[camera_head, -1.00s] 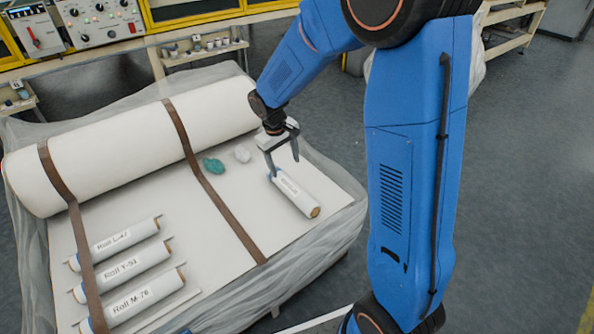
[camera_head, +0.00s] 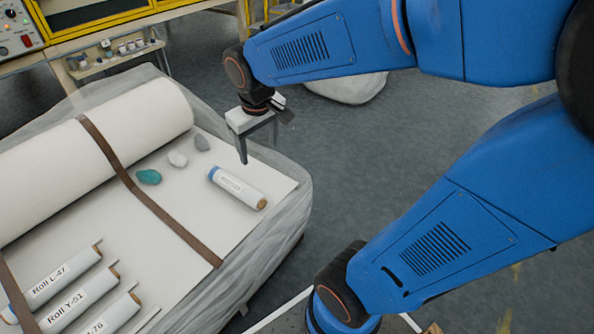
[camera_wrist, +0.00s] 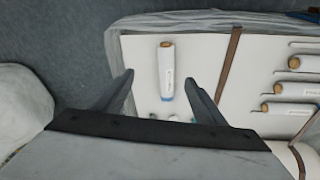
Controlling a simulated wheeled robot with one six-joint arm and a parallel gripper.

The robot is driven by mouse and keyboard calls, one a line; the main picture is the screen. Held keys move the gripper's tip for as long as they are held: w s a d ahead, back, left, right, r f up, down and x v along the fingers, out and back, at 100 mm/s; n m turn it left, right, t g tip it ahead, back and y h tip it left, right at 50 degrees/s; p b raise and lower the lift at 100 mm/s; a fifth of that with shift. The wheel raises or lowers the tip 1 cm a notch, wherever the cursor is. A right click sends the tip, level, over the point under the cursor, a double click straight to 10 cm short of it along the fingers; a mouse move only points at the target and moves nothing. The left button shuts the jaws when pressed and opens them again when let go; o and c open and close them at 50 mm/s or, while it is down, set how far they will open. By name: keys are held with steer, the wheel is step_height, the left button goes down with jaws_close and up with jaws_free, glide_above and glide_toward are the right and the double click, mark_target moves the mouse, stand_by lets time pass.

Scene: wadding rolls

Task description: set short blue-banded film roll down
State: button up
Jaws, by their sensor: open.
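The short blue-banded film roll (camera_head: 237,187) lies on its side on the white sheet of the padded table, near the sheet's right edge. Its blue band is at the upper left end and its brown core end at the lower right. In the wrist view the roll (camera_wrist: 166,72) lies on the sheet, apart from both fingers. My gripper (camera_head: 257,150) is open and empty, raised above and behind the roll near the table's right side. The wrist view shows both fingertips (camera_wrist: 161,77) spread wide with nothing between them.
A large white wadding roll (camera_head: 95,150) lies along the back, with brown straps (camera_head: 150,203) across the sheet. A teal lump (camera_head: 149,177), a white lump (camera_head: 178,159) and a grey lump (camera_head: 202,143) lie near the film roll. Labelled rolls (camera_head: 55,287) lie at front left.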

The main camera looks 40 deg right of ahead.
steer(key=s+d+r+m+t, duration=0.1)
steer(key=s+r, duration=0.1)
steer(key=s, duration=1.2)
steer(key=shift+s+d+r+t+y, duration=0.2)
steer(key=shift+r+t+y, duration=0.05)
steer(key=shift+t+y, duration=0.15)
steer(key=shift+o, duration=0.4)
steer(key=shift+s, duration=0.4)
steer(key=n+g, duration=0.3)
steer(key=g, duration=0.2)
glide_above(233, 181)
step_height(233, 181, down, 13)
step_height(233, 181, down, 10)
steer(key=shift+d+f, duration=0.15)
steer(key=shift+f, duration=0.1)
steer(key=shift+w+f, duration=0.1)
steer(key=shift+f, duration=3)
steer(key=c, duration=1.7)
